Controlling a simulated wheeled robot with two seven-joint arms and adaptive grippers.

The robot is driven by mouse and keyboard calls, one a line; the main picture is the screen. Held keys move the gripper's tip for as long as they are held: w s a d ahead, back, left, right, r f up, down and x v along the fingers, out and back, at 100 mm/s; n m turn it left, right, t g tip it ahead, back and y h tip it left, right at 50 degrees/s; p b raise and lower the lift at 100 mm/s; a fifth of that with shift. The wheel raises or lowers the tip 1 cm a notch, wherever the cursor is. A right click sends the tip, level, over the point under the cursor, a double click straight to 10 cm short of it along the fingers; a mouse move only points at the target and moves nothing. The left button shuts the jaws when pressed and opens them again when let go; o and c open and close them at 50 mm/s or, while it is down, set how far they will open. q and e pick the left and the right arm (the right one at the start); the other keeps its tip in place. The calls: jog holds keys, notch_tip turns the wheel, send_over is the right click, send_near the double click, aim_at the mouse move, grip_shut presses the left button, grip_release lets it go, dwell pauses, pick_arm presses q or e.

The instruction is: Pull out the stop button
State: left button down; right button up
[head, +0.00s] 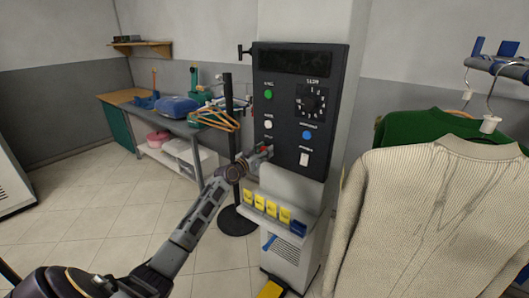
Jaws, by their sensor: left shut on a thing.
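A dark control panel (309,72) is mounted on a pale column. It carries a green button (268,94), a white button (268,125), a blue button (307,135), a dial (316,101) and a white switch (304,158). The red stop button (264,148) is at the panel's lower left, mostly hidden by my left gripper (262,154). My left gripper is at the panel face, shut on the stop button. How far the button stands out cannot be seen. My right gripper is not in view.
A rail with a cream sweater (435,215) and a green sweater (420,127) fills the right side. Yellow tags (271,212) sit on a ledge below the panel. A black stand (229,110) with orange hangers (216,119) is close left of the panel. A bench (185,127) stands behind.

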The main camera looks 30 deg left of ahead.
pick_arm(q)
jog(key=shift+s+f, duration=0.15)
jog(key=shift+s, duration=0.5)
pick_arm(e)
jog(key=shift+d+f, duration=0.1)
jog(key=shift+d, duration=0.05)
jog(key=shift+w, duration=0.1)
pick_arm(q)
jog(key=c, duration=1.3)
grip_release()
jog(key=shift+c, duration=0.2)
jog(key=o, duration=0.4)
jog(key=shift+s+a, duration=0.1)
jog(key=shift+s, duration=0.15)
jog(key=s, duration=1.1)
jog(key=shift+s+a, duration=0.4)
jog(key=shift+a, duration=0.05)
